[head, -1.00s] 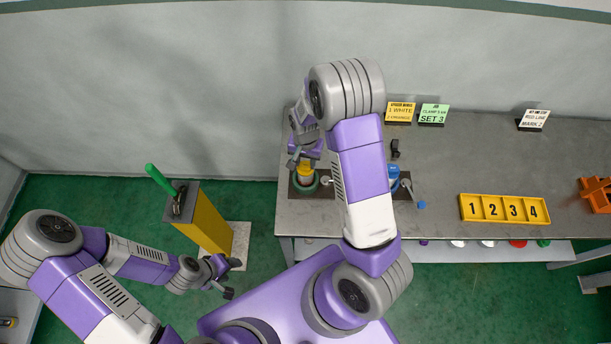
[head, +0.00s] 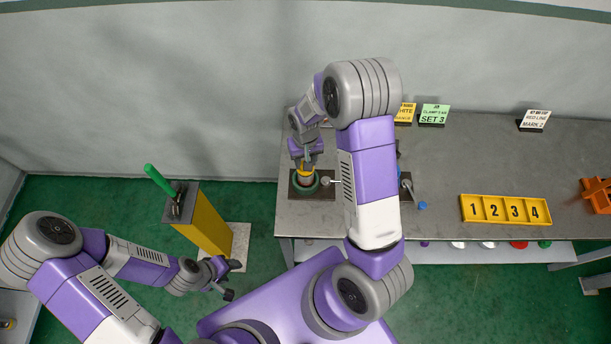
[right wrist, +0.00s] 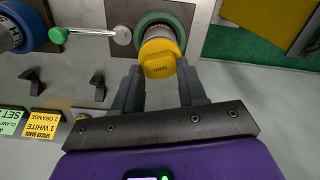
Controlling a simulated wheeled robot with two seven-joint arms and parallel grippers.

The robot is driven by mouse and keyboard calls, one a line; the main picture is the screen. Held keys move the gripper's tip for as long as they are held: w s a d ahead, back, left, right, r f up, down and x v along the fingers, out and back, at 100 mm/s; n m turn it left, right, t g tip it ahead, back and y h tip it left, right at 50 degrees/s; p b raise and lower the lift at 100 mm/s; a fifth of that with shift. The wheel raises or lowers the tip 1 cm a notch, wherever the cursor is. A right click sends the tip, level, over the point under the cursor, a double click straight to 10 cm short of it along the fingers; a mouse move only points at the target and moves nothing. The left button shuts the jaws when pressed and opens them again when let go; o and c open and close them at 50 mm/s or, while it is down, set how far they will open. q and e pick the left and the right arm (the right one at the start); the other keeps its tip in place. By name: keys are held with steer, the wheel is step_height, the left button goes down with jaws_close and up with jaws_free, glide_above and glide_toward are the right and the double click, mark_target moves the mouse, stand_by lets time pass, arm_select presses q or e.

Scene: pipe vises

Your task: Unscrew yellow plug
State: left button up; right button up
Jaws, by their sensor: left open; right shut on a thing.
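The yellow plug (head: 304,170) sits at the green-ringed vise (head: 305,190) near the left end of the bench. In the right wrist view the plug (right wrist: 160,58) stands against the green ring (right wrist: 160,20), with a bit of pipe between them. My right gripper (head: 306,163) is over the plug; in the right wrist view its fingers (right wrist: 160,84) lie on both sides of it, shut on it. My left gripper (head: 222,278) is open and empty, low beside the yellow post, away from the bench.
A vise handle with a green ball (right wrist: 57,35) lies beside the vise. A blue vise (right wrist: 12,28) is further along. A numbered yellow tray (head: 504,209) and signs (head: 434,115) are on the bench. A yellow post (head: 205,225) with a green-handled tool stands left.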

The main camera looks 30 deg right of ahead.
steer(key=shift+r+p, duration=0.3)
steer(key=shift+r, duration=0.15)
steer(key=shift+r+p, duration=1.35)
steer(key=shift+r, duration=0.5)
